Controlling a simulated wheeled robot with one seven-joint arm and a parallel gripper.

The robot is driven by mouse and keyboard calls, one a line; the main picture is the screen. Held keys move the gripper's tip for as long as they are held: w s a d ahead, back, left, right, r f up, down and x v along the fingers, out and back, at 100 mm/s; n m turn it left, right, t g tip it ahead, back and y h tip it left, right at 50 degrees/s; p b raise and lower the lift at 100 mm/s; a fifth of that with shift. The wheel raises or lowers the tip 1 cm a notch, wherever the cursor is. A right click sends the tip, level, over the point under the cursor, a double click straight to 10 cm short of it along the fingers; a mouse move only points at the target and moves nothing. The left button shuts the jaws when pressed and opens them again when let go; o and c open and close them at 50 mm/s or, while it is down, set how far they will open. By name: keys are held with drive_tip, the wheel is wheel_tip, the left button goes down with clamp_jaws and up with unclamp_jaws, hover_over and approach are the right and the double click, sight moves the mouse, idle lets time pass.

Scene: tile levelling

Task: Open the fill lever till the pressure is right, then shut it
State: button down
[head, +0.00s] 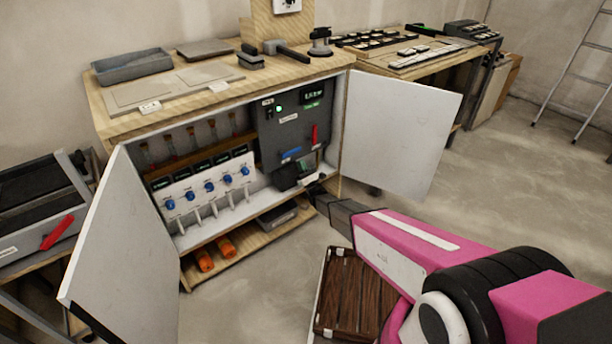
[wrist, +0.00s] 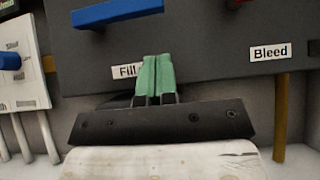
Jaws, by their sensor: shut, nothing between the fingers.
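A dark grey panel (head: 282,135) is mounted inside the open cabinet. It carries a blue lever (head: 290,153), a red lever (head: 315,133), a lit green light (head: 279,108) and a small display (head: 314,97) too small to read. In the wrist view the blue lever (wrist: 118,12) lies nearly level above a "Fill" label (wrist: 124,71). A "Bleed" label (wrist: 270,52) is to the right. My gripper (wrist: 157,72) has its green fingertips together and empty, below the blue lever and apart from it. The fingers cover part of the Fill label's right side.
The cabinet's left door (head: 125,240) and right door (head: 395,130) stand open on both sides of my arm. A row of blue knobs (head: 209,187) is left of the panel. A brown pipe (wrist: 281,115) runs down at the right.

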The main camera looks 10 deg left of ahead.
drive_tip(key=shift+a+r, duration=0.1)
drive_tip(key=shift+r, duration=2.05)
drive_tip(key=shift+w, duration=0.1)
